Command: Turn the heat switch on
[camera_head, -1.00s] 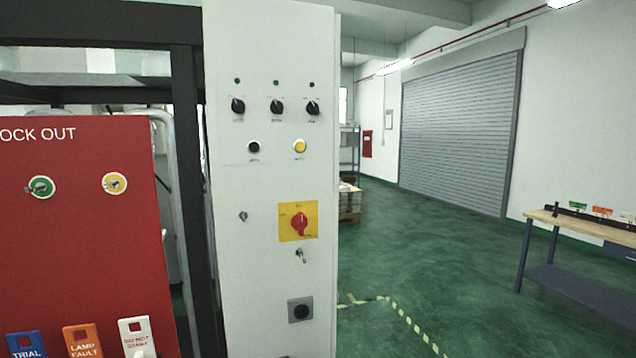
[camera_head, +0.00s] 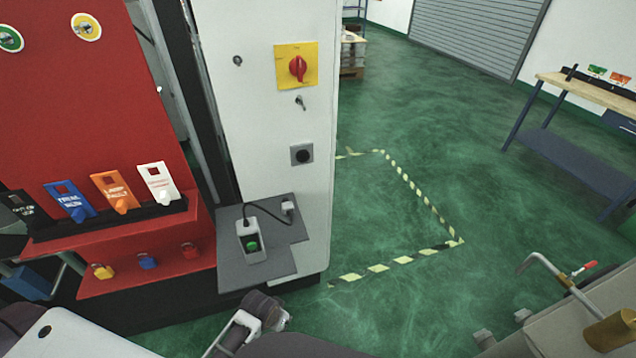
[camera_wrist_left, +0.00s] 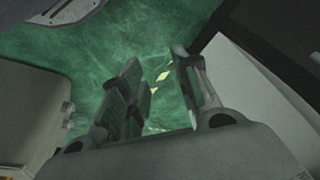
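The white control cabinet (camera_head: 265,110) stands left of centre in the head view. Its upper panel with several black rotary knobs is out of the frame now, so no switch marked heat can be made out. A red rotary switch (camera_head: 298,68) on a yellow plate (camera_head: 283,82) shows on its front, with a key (camera_head: 300,102) below. My left gripper (camera_head: 262,313) is low in the head view, in front of the cabinet's base. In the left wrist view its two fingers (camera_wrist_left: 163,88) stand apart with only floor showing between them. My right gripper is not in view.
A grey shelf (camera_head: 285,262) with a green-button box (camera_head: 251,246) juts out at the cabinet's base. The red lockout board (camera_head: 80,120) stands left, with padlocks below. A bench (camera_head: 590,95) and a machine with a bent pipe (camera_head: 545,265) stand right. Floor between is clear.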

